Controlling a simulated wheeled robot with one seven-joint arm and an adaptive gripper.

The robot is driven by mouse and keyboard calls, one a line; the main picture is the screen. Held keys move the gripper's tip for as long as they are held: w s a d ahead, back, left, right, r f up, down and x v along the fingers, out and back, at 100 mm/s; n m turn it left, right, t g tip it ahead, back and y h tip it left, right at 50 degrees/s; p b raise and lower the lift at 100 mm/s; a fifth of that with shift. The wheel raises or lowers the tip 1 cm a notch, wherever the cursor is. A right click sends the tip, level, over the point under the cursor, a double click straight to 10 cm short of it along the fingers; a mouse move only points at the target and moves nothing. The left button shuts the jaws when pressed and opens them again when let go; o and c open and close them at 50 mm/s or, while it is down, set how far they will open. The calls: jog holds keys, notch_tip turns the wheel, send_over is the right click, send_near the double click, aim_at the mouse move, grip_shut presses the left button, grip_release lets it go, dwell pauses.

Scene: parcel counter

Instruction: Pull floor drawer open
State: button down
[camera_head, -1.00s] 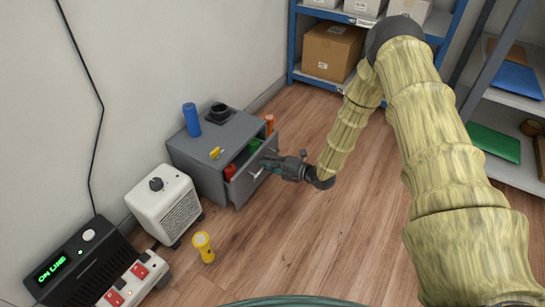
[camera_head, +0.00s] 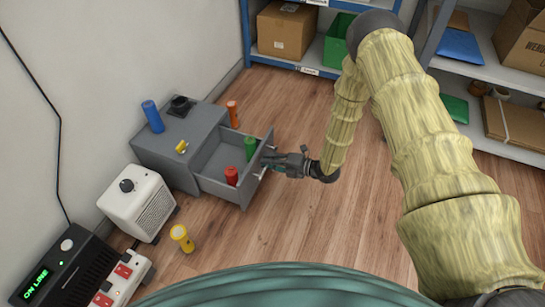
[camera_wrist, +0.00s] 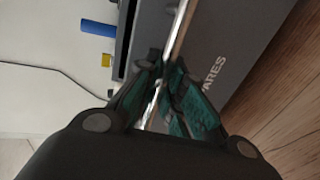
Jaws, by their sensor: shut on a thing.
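The grey floor drawer (camera_head: 222,188) stands well out of its grey cabinet (camera_head: 160,163) by the wall. A red cylinder (camera_head: 231,176) and a green cylinder (camera_head: 250,147) stand upright in it. My gripper (camera_head: 272,162) is at the drawer's front, shut on its metal handle. In the wrist view my teal-padded fingers (camera_wrist: 163,90) close around the shiny handle bar (camera_wrist: 181,30). The drawer front (camera_wrist: 205,75) with part of a printed word lies just beyond them. The handle's middle is hidden between the fingers.
A blue cylinder (camera_head: 153,117), a yellow item (camera_head: 181,147) and a dark round part sit on the cabinet. An orange cylinder (camera_head: 232,112) stands behind the drawer. A white heater (camera_head: 140,203) and yellow flashlight (camera_head: 182,238) are at its left. The floor to the right is clear.

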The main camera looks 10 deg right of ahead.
jog(key=shift+s, duration=0.35)
jog(key=c, duration=1.5)
grip_release()
jog(key=shift+w+d, duration=0.1)
jog(key=shift+d, duration=0.1)
jog(key=v, duration=1.2)
jog(key=shift+f, duration=0.1)
